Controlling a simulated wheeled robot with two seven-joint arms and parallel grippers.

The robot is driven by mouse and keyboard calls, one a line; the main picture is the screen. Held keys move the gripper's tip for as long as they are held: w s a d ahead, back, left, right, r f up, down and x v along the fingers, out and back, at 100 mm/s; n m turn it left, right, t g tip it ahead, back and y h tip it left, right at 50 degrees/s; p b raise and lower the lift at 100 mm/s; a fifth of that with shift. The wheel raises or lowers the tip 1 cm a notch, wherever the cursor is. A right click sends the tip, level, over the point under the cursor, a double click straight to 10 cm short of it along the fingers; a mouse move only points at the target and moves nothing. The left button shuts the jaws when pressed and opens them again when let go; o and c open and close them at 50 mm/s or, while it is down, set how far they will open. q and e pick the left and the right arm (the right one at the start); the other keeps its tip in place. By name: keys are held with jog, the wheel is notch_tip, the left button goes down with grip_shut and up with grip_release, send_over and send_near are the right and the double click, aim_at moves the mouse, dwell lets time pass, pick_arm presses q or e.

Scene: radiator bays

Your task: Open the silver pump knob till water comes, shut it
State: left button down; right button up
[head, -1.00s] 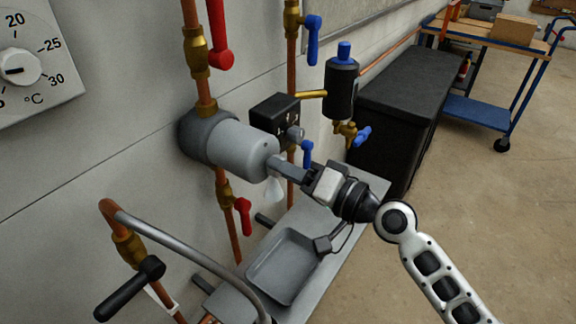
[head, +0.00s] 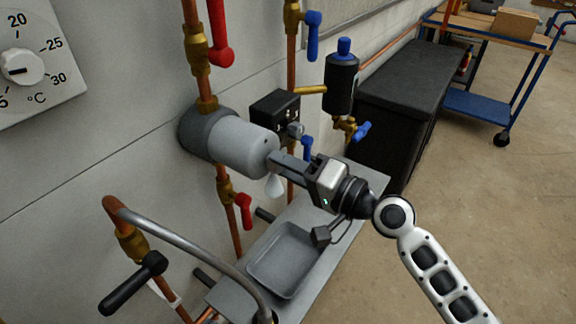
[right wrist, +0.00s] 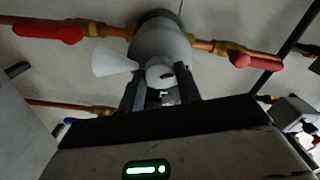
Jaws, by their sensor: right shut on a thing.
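The grey pump (head: 240,145) sits on the copper pipe at the wall, its round face pointing right and toward me. My right gripper (head: 278,160) is shut on the silver pump knob at the middle of that face; the fingers mostly hide the knob in the head view. The right wrist view shows the knob (right wrist: 160,76) between the two fingers. A pale, translucent cone of water (head: 275,186) comes out just below the knob. It also shows in the right wrist view (right wrist: 108,63). My left gripper is not in view.
A grey tray (head: 284,262) lies on a shelf below the pump. Red-handled valves (head: 243,210) sit above and below the pump. A black box and a blue-capped cylinder (head: 341,85) are to its right. A curved grey hose (head: 190,245) crosses the lower left.

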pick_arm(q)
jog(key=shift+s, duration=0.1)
pick_arm(e)
jog(key=o, duration=1)
jog(key=shift+c, duration=0.2)
pick_arm(q)
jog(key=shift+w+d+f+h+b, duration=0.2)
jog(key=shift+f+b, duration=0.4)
jog(key=shift+b, duration=0.9)
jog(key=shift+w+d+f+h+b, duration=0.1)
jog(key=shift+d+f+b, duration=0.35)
jog(key=shift+b, duration=1)
pick_arm(e)
jog(key=v, duration=1.6)
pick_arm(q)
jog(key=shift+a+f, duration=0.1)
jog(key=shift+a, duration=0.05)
